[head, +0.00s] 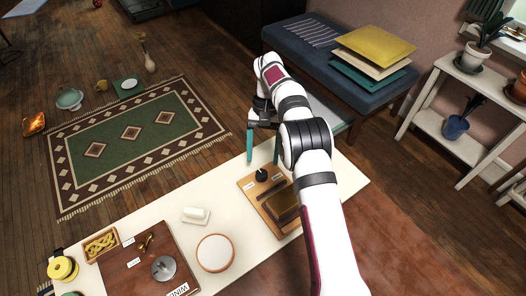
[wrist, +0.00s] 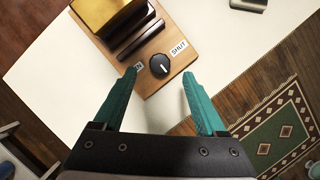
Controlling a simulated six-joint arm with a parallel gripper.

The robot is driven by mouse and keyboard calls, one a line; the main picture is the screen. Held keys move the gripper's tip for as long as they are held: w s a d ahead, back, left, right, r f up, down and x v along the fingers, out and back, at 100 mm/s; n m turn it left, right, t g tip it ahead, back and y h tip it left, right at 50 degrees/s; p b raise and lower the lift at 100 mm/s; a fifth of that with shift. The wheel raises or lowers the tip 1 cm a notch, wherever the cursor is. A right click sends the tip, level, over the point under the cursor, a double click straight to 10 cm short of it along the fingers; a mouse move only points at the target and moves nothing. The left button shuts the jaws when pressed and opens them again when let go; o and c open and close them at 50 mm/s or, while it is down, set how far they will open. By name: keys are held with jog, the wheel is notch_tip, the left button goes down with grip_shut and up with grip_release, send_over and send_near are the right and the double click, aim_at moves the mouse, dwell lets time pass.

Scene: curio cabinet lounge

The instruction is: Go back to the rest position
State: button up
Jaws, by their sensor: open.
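My gripper (head: 263,148) is open and empty, its two teal fingers apart above the far edge of the white table. In the wrist view my gripper (wrist: 160,95) shows both fingers spread, with bare white tabletop between them. Just past the fingertips is a wooden board (wrist: 149,82) with a black knob (wrist: 160,66), a slotted block and a brown-gold box (wrist: 105,12). One label by the knob reads SHUT; the other is partly hidden by the left finger. In the head view the knob (head: 261,175) stands left of the box (head: 283,208). My arm covers part of the table's right side.
The white table (head: 330,180) also holds a white block (head: 196,215), a round white disc (head: 215,253), a brown board (head: 150,262) and a yellow spool (head: 62,268). A blue bench with cushions (head: 375,50) stands behind my arm. A green rug (head: 135,140) lies beyond the table.

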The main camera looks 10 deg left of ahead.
jog(key=shift+v, duration=1.35)
jog(key=s+d+r+m+t+y, duration=0.1)
jog(key=s+d+r, duration=0.45)
jog(key=r, duration=0.25)
jog(key=s+d+r+m+t, duration=0.1)
jog(key=s+d+r, duration=0.45)
jog(key=r, duration=0.25)
jog(key=s+d+f+m+t, duration=0.1)
jog(key=s+d+f+m, duration=0.1)
jog(key=s, duration=0.8)
jog(key=s+d+f+m+t, duration=0.1)
jog(key=s+d+f, duration=0.1)
jog(key=s, duration=0.9)
jog(key=shift+s+f+m+y, duration=0.35)
jog(key=shift+f+m+y, duration=0.05)
jog(key=shift+f, duration=0.1)
jog(key=shift+d, duration=0.1)
